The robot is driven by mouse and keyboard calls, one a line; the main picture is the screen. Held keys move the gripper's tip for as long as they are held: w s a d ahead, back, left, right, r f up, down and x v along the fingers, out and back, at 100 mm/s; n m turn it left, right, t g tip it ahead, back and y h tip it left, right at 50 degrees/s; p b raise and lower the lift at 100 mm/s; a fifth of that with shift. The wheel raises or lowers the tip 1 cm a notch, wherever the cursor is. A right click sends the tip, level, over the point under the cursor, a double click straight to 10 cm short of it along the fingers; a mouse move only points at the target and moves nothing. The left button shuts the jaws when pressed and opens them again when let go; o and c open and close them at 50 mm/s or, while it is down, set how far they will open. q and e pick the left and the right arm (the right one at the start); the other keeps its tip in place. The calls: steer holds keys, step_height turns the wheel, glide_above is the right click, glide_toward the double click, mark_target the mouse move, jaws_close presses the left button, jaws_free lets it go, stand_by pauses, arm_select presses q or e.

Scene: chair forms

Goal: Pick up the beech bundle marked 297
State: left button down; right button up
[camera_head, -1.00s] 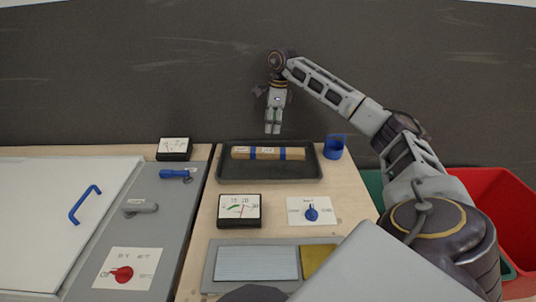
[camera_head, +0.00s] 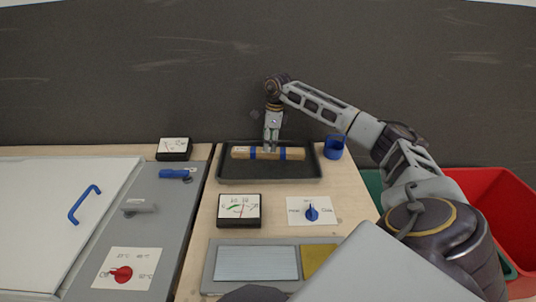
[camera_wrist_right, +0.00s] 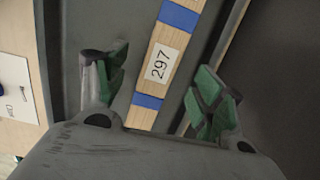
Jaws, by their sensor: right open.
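The beech bundle (camera_head: 240,153) lies across a dark tray (camera_head: 268,178) on the wooden table, with blue bands around it. In the right wrist view the bundle (camera_wrist_right: 150,94) shows a white label reading 297 between two blue bands. My right gripper (camera_head: 268,150) points down at the middle of the bundle. In the right wrist view its green-padded fingers (camera_wrist_right: 155,92) stand apart, one on each side of the bundle, with gaps between pads and wood. My left gripper is not in view.
A blue cup (camera_head: 333,149) stands right of the tray. A dial meter (camera_head: 239,210) and a card with a blue knob (camera_head: 311,212) lie in front. A red bin (camera_head: 500,205) is at the right. A dark wall rises behind.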

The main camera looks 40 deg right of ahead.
mark_target(268, 153)
steer(key=shift+w+a+f, duration=0.1)
steer(key=shift+f, duration=1.2)
steer(key=shift+w+a+f, duration=0.1)
steer(key=shift+f, duration=1.2)
steer(key=c, duration=1.4)
